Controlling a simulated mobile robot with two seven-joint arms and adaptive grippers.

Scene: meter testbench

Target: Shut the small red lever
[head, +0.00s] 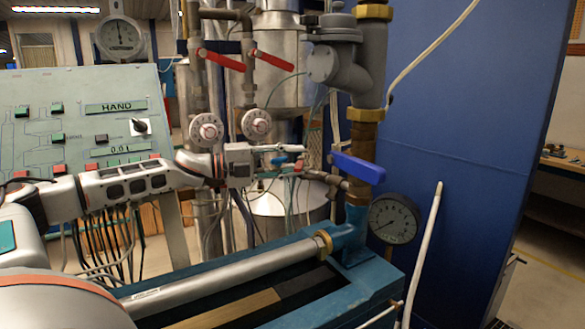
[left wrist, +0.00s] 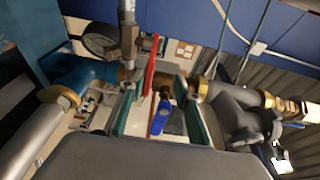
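The small red lever (head: 299,166) sits on the thin pipework left of the big blue-handled valve, partly hidden by my left gripper (head: 293,160). In the left wrist view, a red lever (left wrist: 148,66) stands lengthwise between the two spread fingers of the left gripper (left wrist: 160,88), closer to the left finger. The fingers look open, and I cannot tell whether either touches the lever. My right gripper is in neither view.
A large blue handle (head: 357,168) lies just right of the gripper, with a pressure gauge (head: 394,219) below it. Two larger red levers (head: 221,61) (head: 275,61) and two white dials (head: 206,130) (head: 257,123) are above. A silver pipe (head: 225,273) runs below. A blue panel (head: 455,130) stands at right.

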